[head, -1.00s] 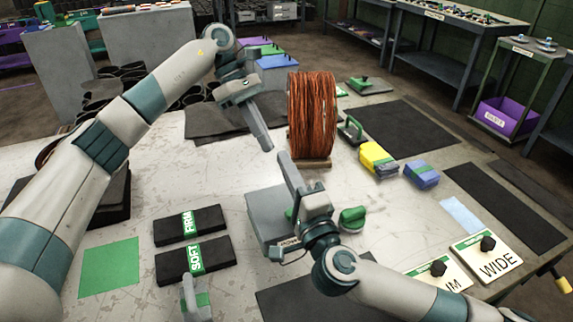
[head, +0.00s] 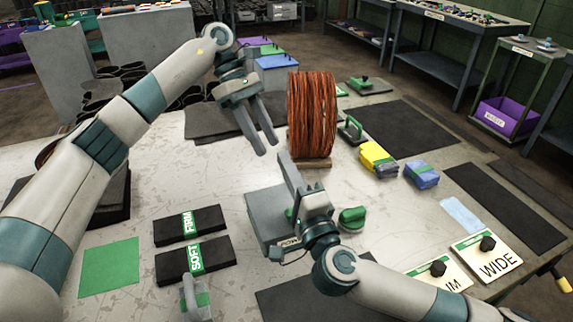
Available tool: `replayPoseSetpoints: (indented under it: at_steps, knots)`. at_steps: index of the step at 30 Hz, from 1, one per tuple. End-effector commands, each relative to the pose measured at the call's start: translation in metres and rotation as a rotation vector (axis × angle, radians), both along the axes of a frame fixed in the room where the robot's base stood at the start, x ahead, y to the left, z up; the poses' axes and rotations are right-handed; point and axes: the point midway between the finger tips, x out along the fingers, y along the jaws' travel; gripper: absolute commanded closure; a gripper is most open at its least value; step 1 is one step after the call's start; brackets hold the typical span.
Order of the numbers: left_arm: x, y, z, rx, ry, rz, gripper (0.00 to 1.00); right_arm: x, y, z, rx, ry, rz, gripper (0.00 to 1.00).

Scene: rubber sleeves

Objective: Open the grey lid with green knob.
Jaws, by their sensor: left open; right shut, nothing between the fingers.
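A grey box with a flat grey lid (head: 262,208) stands on the table at the centre, with a label on its front edge. A bit of green (head: 289,213) shows on it beside my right gripper; it may be the knob, mostly hidden. My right gripper (head: 284,157) is shut and empty, its fingers pointing up and away over the box. I cannot tell whether it touches the lid. My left gripper (head: 266,147) is open and empty, pointing down just left of the copper-coloured spool (head: 312,115). Another grey plate with a green knob (head: 366,83) lies at the back.
A green knobbed piece (head: 352,218) stands right of the box. Black FIRM (head: 189,226) and SOFT (head: 194,261) blocks lie to its left. Yellow (head: 378,159) and blue (head: 421,174) packs and a green-handled tool (head: 350,129) lie right of the spool. Bare table shows around the green square (head: 109,267).

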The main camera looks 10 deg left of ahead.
Motion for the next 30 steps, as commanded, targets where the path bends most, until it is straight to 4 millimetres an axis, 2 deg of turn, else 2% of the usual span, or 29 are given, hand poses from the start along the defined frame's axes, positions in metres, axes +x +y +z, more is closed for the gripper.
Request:
replayPoseSetpoints:
  at_steps: [8,18,24,30]
  knots:
    - [0.008,0.014,0.023,0.0,-0.001,0.002,0.59,0.0,0.0,0.0,0.0,0.0,0.0,1.0]
    - [0.024,0.045,0.074,-0.001,-0.001,0.003,0.59,0.0,0.0,0.0,0.0,0.0,0.0,1.0]
    - [0.029,0.055,0.09,0.001,-0.001,0.001,0.59,0.0,0.0,0.0,0.0,0.0,0.0,1.0]
    - [0.031,0.059,0.097,-0.001,0.0,0.0,0.59,0.0,0.0,0.0,0.0,0.0,0.0,1.0]
